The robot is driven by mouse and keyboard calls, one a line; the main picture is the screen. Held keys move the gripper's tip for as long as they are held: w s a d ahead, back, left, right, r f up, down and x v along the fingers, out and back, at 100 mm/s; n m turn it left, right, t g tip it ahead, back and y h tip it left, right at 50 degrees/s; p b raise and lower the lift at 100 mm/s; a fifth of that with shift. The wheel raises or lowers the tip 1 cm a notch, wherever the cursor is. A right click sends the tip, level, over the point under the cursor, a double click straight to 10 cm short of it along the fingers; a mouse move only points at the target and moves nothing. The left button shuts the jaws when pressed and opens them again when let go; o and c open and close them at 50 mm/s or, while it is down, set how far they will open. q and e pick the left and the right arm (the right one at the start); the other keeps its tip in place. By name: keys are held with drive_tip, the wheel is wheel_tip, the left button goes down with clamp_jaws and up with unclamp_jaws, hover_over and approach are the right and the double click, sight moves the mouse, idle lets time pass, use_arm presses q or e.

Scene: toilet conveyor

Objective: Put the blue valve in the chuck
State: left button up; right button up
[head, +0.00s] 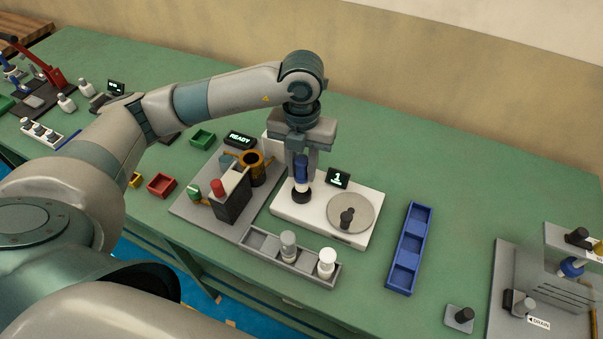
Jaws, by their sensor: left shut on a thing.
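The blue valve (301,169) is upright between the fingers of my left gripper (300,155), which points down and is shut on it. Its lower end is at a dark round holder (301,195), which looks like the chuck, on the white machine (319,217). I cannot tell whether the valve is inside the holder or just above it. My left gripper and wrist hide part of the valve. My right gripper is not in view.
A grey tray (260,241) holds a grey valve (288,245) and a white valve (326,262). A fixture with a brass-coloured cup (253,169) and a READY display (240,139) stands left. A blue tray (409,248) is right. Green table is bare behind the machine.

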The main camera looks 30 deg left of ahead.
sight(301, 177)
use_arm(q)
wheel_tip(301, 177, down, 3)
drive_tip(key=shift+r+p, duration=0.15)
drive_tip(key=shift+p, duration=0.4)
drive_tip(key=shift+f, duration=0.2)
drive_tip(key=shift+f, duration=0.1)
drive_tip(key=o, duration=1)
drive_tip(key=shift+o, duration=0.7)
